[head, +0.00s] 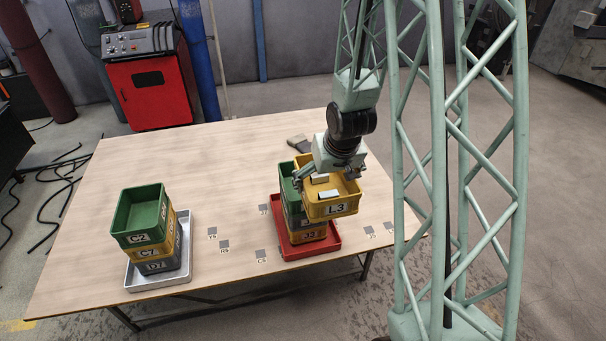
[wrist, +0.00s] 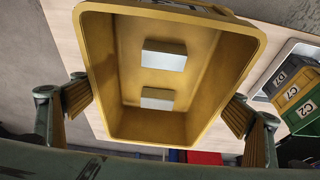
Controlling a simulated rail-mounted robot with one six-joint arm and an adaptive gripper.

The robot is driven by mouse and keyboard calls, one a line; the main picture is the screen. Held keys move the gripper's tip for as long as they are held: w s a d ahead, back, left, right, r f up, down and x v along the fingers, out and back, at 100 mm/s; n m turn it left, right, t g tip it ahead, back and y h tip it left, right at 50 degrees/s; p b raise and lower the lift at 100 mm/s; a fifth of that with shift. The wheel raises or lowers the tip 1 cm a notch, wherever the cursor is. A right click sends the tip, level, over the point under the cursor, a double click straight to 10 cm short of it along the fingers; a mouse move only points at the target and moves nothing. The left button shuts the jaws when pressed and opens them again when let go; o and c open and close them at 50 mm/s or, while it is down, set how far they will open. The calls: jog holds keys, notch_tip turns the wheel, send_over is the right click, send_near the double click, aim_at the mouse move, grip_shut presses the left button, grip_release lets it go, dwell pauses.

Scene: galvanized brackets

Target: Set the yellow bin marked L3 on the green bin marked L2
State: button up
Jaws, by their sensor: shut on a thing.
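The yellow bin marked L3 (head: 332,209) hangs in my gripper (head: 331,176) at the right-hand stack. In the wrist view my gripper (wrist: 157,106) has a finger on each side of the yellow bin (wrist: 105,116). Two pale blocks (wrist: 164,55) lie inside it. A green bin (head: 288,183) shows behind and left of the L3 bin, at the top of that stack. The L3 bin overlaps it in the head view and hides its label, so I cannot read L2. I cannot tell whether the two bins touch.
Below are a grey bin and a yellow bin (head: 305,237) on a red tray (head: 322,246). At left, green C2 (head: 140,217), yellow C7 (head: 150,253) and grey D7 (head: 156,267) are stacked on a silver tray (head: 155,282). Open tabletop with small grey markers (head: 223,244) lies between.

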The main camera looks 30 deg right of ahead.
aim_at(303, 157)
jog(key=shift+w, duration=0.1)
dwell(0.3)
jog(key=w+p, duration=0.1)
jog(key=w, duration=0.4)
jog(key=w+f+p, duration=0.1)
jog(key=w, duration=0.4)
jog(key=w+p, duration=0.1)
jog(key=w, duration=0.4)
jog(key=shift+d+f, duration=0.15)
jog(key=shift+d, duration=0.2)
jog(key=x, duration=0.2)
jog(key=p+x, duration=0.1)
jog(key=shift+s+a+f, duration=0.1)
jog(key=shift+s+f, duration=0.05)
jog(key=shift+f, duration=0.3)
jog(key=shift+f+b, duration=0.6)
jog(key=shift+b, duration=0.15)
jog(key=o, duration=0.8)
